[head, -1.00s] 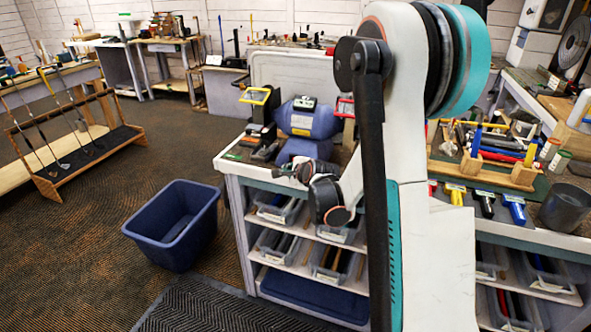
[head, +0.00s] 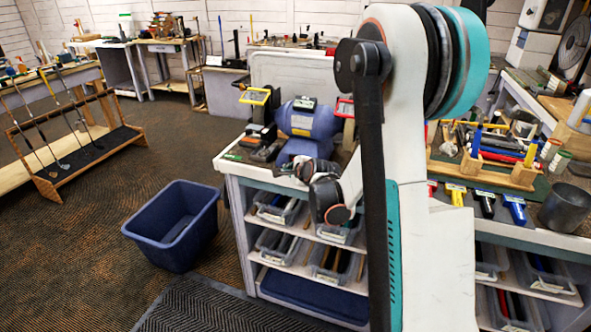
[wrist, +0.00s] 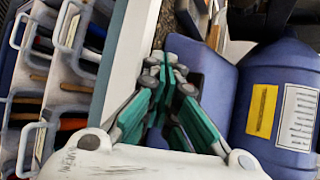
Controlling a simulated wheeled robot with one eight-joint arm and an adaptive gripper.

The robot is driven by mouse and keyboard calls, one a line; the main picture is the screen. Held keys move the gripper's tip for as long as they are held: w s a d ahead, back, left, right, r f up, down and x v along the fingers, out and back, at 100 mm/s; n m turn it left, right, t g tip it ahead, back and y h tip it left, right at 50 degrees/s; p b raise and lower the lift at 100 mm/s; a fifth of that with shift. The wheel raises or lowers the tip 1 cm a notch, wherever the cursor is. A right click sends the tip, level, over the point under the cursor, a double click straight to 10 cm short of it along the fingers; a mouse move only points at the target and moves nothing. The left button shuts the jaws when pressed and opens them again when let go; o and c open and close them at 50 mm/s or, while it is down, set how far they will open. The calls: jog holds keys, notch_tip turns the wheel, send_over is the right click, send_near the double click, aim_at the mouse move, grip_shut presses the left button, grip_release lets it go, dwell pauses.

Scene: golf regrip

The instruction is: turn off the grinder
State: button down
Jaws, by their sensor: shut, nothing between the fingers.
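The bench grinder (head: 310,121) has a blue motor body and a blue base. It stands on the white bench, with a yellow-framed guard on its left and a red-framed guard on its right. In the wrist view its rounded blue body (wrist: 285,105), with a yellow label and a white label, fills the right side. My gripper (wrist: 166,62) has green-and-grey fingers, drawn together and empty. The fingertips are just in front of the blue base; I cannot tell whether they touch it. I cannot make out the switch, and my fingers cover part of the base.
The bench's front edge (wrist: 126,65) runs beside my gripper. Shelves with clear bins (head: 335,262) lie below it. A blue tub (head: 176,224) stands on the floor at left. A side bench with clubs and tools (head: 490,160) is at right. The floor at left is mostly clear.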

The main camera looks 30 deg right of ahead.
jog(key=shift+a, duration=0.15)
jog(key=shift+s+a+r, duration=0.1)
jog(key=shift+s+a, duration=0.35)
jog(key=shift+a, duration=0.05)
jog(key=s+a, duration=0.3)
jog(key=shift+a+r, duration=0.3)
jog(key=shift+a, duration=0.1)
dwell(0.3)
dwell(0.3)
